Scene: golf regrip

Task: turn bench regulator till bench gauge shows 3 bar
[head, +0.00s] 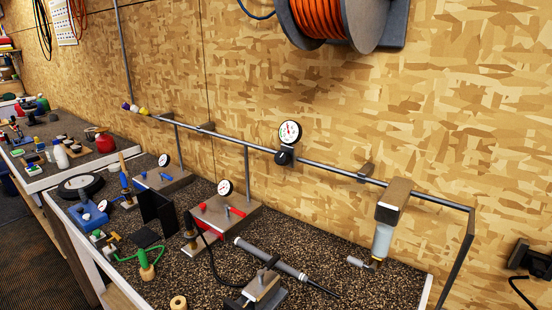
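A round white-faced gauge (290,132) with a black rim stands on the metal pipe along the wall. A dark knob-like body (285,156), which looks like the regulator, sits just below it on the pipe. The gauge shows some red and green marks, but its needle and numbers are too small to read. Two more small dial gauges stand on the bench, one by a grey block (164,160) and one by a red-topped block (225,187). Neither of my grippers is in view.
The speckled bench top (375,288) holds a grey rod-like tool (270,259), a clamp block (262,288) and a green-corded piece (147,271). A pale tool (382,240) hangs from the pipe at right. An orange hose reel (320,18) hangs above.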

